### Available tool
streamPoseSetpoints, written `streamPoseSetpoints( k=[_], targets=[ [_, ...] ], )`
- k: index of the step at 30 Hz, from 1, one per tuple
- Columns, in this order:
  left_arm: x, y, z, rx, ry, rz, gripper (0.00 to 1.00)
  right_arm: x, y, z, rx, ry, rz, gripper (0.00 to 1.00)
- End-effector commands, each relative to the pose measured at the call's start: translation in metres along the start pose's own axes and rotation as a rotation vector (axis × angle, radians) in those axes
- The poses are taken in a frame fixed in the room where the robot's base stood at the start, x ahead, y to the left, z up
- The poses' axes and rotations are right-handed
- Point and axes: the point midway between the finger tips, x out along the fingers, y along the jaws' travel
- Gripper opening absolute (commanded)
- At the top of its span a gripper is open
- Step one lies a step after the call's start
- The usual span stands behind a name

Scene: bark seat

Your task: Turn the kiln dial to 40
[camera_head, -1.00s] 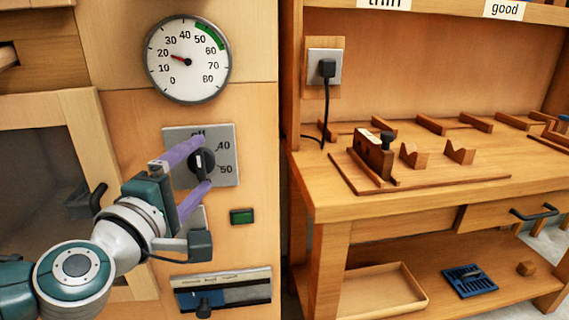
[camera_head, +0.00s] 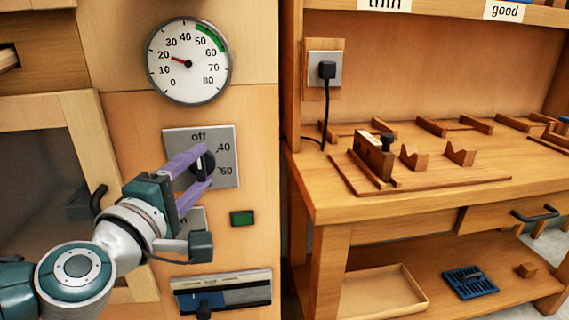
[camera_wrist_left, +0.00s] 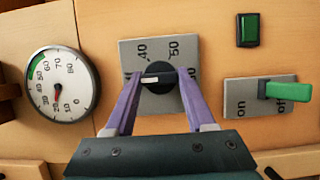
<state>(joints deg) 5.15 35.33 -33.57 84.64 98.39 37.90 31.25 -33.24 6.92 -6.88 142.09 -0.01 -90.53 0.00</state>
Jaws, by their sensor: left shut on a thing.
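The kiln dial is a black knob (camera_head: 207,163) with a white mark, on a grey plate (camera_head: 229,177) marked off, 40 and 50. In the head view the mark points up at off. The left wrist view also shows the knob (camera_wrist_left: 160,92), its mark pointing left, with 40 and 50 above it; off is mostly hidden by a finger. My left gripper (camera_head: 205,168) is shut on the knob, one purple finger on each side. My right gripper is not in view.
A round gauge (camera_head: 188,61) above the dial reads about 20. A green button (camera_head: 242,218) sits below the plate. A switch with a green lever (camera_wrist_left: 286,91) stands at off. A slider panel (camera_head: 222,292) is lower down. A wooden workbench (camera_head: 400,205) stands to the right.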

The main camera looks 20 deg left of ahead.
Motion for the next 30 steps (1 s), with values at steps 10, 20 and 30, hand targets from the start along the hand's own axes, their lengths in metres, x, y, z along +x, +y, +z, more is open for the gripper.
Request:
streamPoseSetpoints(
  k=[10,20,30],
  targets=[
    [0.0,0.004,-0.001,0.041,0.002,-0.017,0.0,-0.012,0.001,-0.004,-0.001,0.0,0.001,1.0],
    [-0.001,0.01,0.0,0.239,0.003,-0.107,0.0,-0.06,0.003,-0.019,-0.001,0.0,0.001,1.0],
    [0.0,0.01,0.001,0.536,0.001,-0.229,0.0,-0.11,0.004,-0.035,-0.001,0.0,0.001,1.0]
  ],
)
